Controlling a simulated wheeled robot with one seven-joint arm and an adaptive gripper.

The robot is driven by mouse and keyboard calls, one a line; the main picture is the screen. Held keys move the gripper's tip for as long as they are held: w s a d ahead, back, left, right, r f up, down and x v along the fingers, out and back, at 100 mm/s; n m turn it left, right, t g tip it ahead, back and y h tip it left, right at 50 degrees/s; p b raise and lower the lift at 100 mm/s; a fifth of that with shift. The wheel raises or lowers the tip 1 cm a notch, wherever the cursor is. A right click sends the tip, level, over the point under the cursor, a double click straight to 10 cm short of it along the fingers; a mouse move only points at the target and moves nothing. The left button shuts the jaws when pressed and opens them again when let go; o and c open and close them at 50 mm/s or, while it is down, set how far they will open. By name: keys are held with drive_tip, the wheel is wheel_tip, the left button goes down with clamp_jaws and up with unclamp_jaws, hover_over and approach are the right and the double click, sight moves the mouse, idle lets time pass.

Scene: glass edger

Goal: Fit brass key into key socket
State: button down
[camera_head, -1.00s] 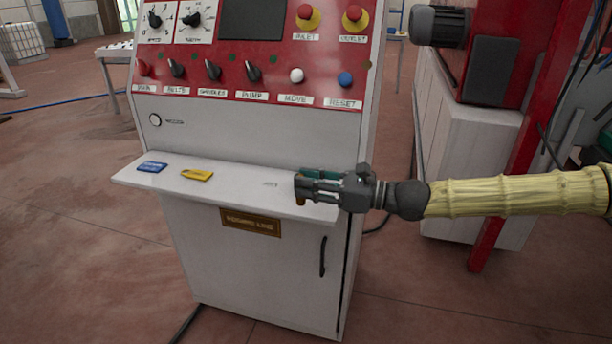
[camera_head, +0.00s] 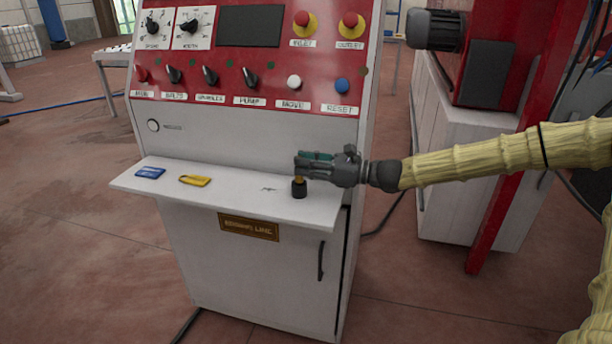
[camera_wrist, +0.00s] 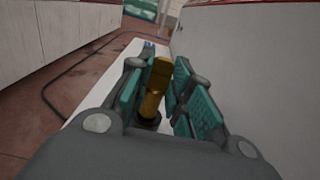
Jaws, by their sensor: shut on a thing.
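The brass key (camera_wrist: 154,88) stands roughly upright between my gripper's teal-padded fingers in the wrist view. My gripper (camera_head: 303,164) is shut on it, above the shelf's right part in the head view. A bit of brass shows under the fingers, directly over a short black cylinder (camera_head: 299,190) on the shelf. The cylinder also shows under the key in the wrist view (camera_wrist: 147,123). I cannot tell whether the key touches it or sits in it. A round, pale-faced, dark-rimmed fitting (camera_head: 153,126), possibly the key socket, is at the left of the cabinet's grey front, beside a small label.
Above is a red panel with knobs and buttons, including a blue button (camera_head: 342,86). A red and white machine (camera_head: 480,120) stands at right.

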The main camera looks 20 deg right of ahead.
sight(305, 184)
drive_tip(key=shift+f+b, duration=1)
drive_tip(key=shift+f, duration=0.75)
drive_tip(key=shift+f, duration=0.15)
drive_tip(key=c, duration=1.3)
unclamp_jaws()
drive_tip(key=shift+s+d+r, duration=0.2)
drive_tip(key=shift+s+d, duration=0.05)
drive_tip(key=shift+d, duration=0.25)
drive_tip(key=v, duration=1)
drive_tip(key=shift+s+d, duration=0.3)
drive_tip(key=shift+s, duration=0.05)
drive_tip(key=shift+f, duration=0.15)
